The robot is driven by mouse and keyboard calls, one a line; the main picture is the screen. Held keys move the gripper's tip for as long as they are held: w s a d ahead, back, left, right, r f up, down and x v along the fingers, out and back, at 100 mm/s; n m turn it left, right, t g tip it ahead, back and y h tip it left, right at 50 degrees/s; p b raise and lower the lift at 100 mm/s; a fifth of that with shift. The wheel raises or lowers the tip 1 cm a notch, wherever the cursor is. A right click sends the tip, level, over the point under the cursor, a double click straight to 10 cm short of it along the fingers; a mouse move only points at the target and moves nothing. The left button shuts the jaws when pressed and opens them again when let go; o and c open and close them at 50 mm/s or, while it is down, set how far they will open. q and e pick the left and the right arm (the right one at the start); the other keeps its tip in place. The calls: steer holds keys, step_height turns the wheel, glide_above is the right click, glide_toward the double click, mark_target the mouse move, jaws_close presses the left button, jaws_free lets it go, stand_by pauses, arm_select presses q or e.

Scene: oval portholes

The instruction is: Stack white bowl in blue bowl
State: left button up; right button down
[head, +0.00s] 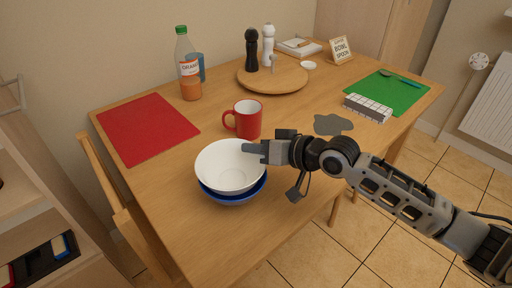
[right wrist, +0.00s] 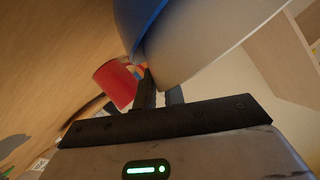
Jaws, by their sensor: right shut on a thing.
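The white bowl (head: 229,168) sits upright inside or just over the blue bowl (head: 236,198), near the table's front left. Only the lower rim and side of the blue bowl show beneath it. My right gripper (head: 254,151) is shut on the white bowl's right rim. In the right wrist view, the gripper's fingers (right wrist: 160,92) close on the edge of the white bowl (right wrist: 215,35), with the blue bowl (right wrist: 140,22) close against it. Whether the white bowl rests fully on the blue one cannot be told. My left gripper is out of view.
A red mug (head: 246,121) stands just behind the bowls. A red placemat (head: 147,128) lies at left and a bottle (head: 188,70) behind. A round board (head: 273,79) holds two mills. The front table area is clear.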

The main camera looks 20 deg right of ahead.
steer(key=shift+f, duration=0.25)
steer(key=c, duration=1.5)
jaws_free()
steer(key=shift+s+d+r, duration=0.15)
steer(key=shift+r, duration=0.2)
steer(key=p+v, duration=0.1)
steer(key=v, duration=1)
steer(key=shift+s+d+r, duration=0.1)
steer(key=shift+s+r, duration=0.1)
steer(key=shift+s, duration=0.05)
